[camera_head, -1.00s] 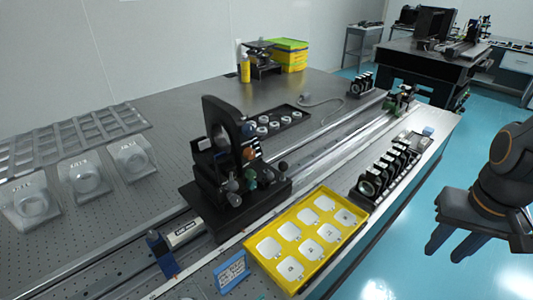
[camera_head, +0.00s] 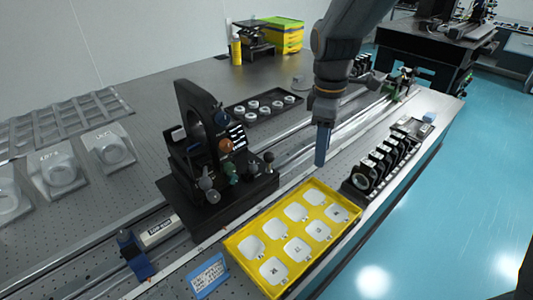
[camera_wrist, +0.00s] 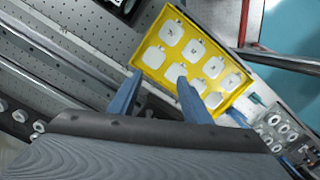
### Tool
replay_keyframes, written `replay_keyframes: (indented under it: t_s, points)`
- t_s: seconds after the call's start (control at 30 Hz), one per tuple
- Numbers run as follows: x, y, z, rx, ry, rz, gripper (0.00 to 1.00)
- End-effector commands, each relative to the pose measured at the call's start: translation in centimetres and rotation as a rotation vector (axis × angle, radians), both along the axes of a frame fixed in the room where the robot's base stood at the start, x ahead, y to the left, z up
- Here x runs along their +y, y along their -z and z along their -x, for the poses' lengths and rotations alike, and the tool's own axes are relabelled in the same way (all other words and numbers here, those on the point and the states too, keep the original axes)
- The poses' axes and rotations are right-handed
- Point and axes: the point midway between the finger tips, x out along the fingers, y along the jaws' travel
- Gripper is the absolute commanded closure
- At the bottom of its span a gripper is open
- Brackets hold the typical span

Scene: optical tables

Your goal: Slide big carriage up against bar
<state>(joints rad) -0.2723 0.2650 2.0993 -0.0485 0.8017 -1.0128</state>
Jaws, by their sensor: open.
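The big carriage (camera_head: 222,192) is a black base on the rail in the head view. It bears a tall black ring mount and several knobs. A bar-like block with a white label (camera_head: 160,231) lies across the rail just left of the carriage; its text is too small to read surely. A blue clamp-like piece (camera_head: 136,256) sits at its left end. My gripper (camera_head: 321,160) points down, right of the carriage and apart from it, above the table near the rail. In the wrist view, its two blue fingers (camera_wrist: 159,79) are apart with nothing held between them.
A yellow tray (camera_head: 238,243) of white pieces lies in front of the carriage, also in the wrist view (camera_wrist: 142,57). A row of black optics (camera_head: 380,162) stands right of it. A dark tray of round parts (camera_head: 236,113) lies behind. The rail right of the carriage looks clear.

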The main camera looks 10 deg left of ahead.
Motion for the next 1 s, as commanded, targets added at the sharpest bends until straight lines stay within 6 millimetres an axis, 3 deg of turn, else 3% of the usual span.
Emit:
replay_keyframes:
  t_s: [0.03, 0.2, 0.43, 0.67, 1.0]
  points:
    - [2.3, 0.2, -1.3, 0.021, -0.167, 0.009, 0.56]
    - [8.6, -0.4, -4.0, 0.102, -0.705, 0.03, 0.56]
    - [14.2, -1.1, -5.3, 0.182, -1.167, 0.038, 0.56]
    - [15.3, -0.5, -5.3, 0.21, -1.286, 0.036, 0.56]
    - [14.4, 4.4, -4.8, 0.21, -1.283, 0.036, 0.56]
